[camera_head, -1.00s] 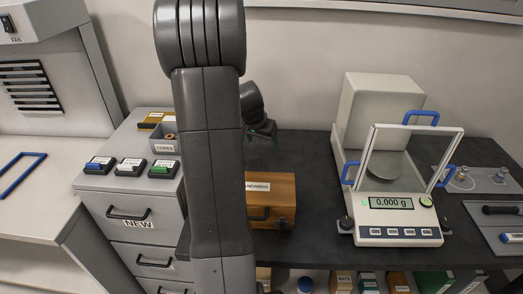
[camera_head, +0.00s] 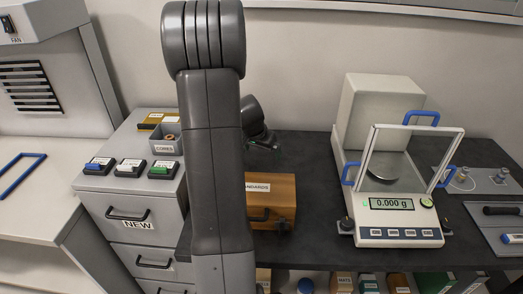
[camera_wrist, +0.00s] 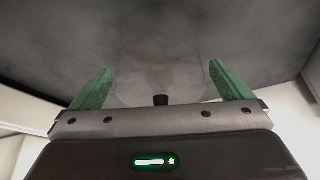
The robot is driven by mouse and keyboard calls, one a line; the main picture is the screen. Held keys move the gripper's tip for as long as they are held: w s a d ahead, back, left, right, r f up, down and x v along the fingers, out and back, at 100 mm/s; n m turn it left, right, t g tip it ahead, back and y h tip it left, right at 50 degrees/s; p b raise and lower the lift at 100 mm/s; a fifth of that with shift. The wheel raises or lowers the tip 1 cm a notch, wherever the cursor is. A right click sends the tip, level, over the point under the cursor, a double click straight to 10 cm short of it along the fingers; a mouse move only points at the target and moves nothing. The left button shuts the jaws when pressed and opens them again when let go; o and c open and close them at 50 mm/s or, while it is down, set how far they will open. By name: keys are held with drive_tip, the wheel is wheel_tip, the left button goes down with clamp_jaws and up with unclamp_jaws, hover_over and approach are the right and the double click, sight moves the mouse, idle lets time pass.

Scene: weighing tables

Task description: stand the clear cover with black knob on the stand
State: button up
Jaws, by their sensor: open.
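In the wrist view, a small black knob (camera_wrist: 160,100) shows at the middle, just above the gripper's front edge. A faint transparent shape around it looks like the clear cover (camera_wrist: 142,88), and its outline is hard to make out. The green fingers of my gripper (camera_wrist: 160,67) are spread wide, one on each side of the knob, with nothing seen clamped between them. In the head view my arm hides the cover and most of the gripper. I cannot pick out the stand with certainty in either view.
A balance (camera_head: 400,234) reading 0.000 g stands right on the dark table (camera_head: 308,160). A wooden box (camera_head: 283,190) sits behind my arm. A grey drawer cabinet (camera_head: 105,205) carries small labelled boxes at left. A grey plate (camera_head: 478,188) with small weights lies far right.

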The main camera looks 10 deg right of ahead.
drive_tip(key=shift+r+p, duration=0.25)
drive_tip(key=shift+p, duration=0.05)
drive_tip(key=v, duration=1.1)
drive_tip(key=shift+r, duration=0.35)
drive_tip(key=shift+s+a, duration=0.1)
drive_tip(key=shift+s, duration=0.05)
idle(0.5)
